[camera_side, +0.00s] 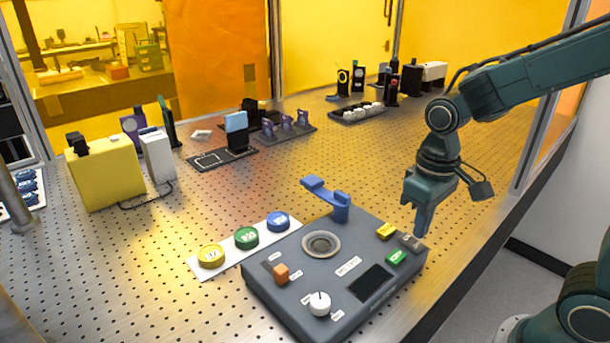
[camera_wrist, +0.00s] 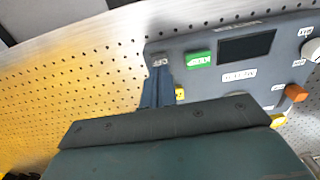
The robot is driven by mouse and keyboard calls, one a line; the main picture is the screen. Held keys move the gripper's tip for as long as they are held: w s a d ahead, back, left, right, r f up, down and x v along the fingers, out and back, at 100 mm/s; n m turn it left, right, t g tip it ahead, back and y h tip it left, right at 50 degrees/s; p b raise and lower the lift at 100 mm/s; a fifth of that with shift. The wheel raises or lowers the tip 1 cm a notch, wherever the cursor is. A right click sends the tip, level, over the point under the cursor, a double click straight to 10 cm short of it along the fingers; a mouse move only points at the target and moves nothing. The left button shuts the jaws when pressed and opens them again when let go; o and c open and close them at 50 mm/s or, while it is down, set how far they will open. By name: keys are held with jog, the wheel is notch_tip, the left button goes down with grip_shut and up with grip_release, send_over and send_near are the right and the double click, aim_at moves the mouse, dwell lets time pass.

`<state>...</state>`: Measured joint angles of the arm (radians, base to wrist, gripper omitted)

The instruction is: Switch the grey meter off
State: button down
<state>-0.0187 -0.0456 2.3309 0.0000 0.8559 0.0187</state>
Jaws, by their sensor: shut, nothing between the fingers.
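The grey meter (camera_side: 335,305) is a flat box on the perforated bench, and it also shows in the wrist view (camera_wrist: 215,40). It bears a dark screen (camera_side: 371,283), a green button (camera_side: 396,257), a yellow button (camera_side: 387,231), an orange switch (camera_side: 281,273), a white knob (camera_side: 319,304) and a round recessed ring (camera_side: 321,244). A small grey key (camera_side: 411,243) sits at its right corner; in the wrist view it seems to read OFF (camera_wrist: 158,61). My gripper (camera_side: 420,231) points down, shut and empty, with its tips close to that key. I cannot tell whether they touch.
A blue arm piece (camera_side: 327,197) rises from the meter's back edge. A white strip with yellow, green and blue round caps (camera_side: 247,237) lies left of it. A yellow box (camera_side: 106,178) and several optics stand farther back. The bench's right edge is close to my gripper.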

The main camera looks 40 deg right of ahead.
aim_at(418, 245)
jog(key=shift+r, duration=2.45)
jog(key=shift+s, duration=0.1)
jog(key=s+r+t, duration=0.5)
jog(key=s, duration=0.3)
jog(key=shift+s+d+t, duration=0.25)
jog(key=shift+s+t, duration=0.05)
jog(key=shift+s, duration=0.05)
